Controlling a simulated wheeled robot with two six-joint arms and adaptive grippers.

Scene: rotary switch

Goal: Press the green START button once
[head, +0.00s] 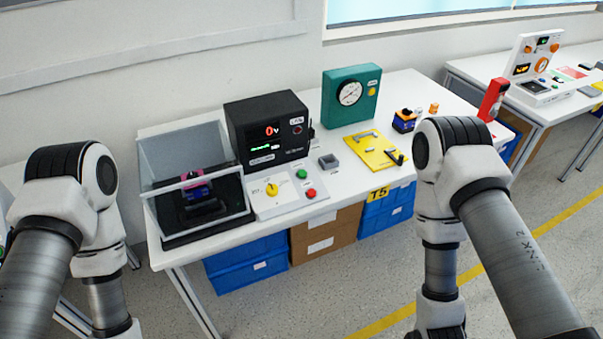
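The green START button (301,174) sits on a white control panel (283,203) on the table. A red button (310,193) is just in front of it, and a yellow rotary knob (272,188) is to its left on the same panel. My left arm comes in at the left edge and my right arm at the right, both apart from the panel. The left gripper is outside the picture.
A clear-covered black fixture (205,222) stands left of the panel. A green gauge box (350,95), a small grey box (328,161) and a yellow plate (375,152) are to the right. Bins stand under the table.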

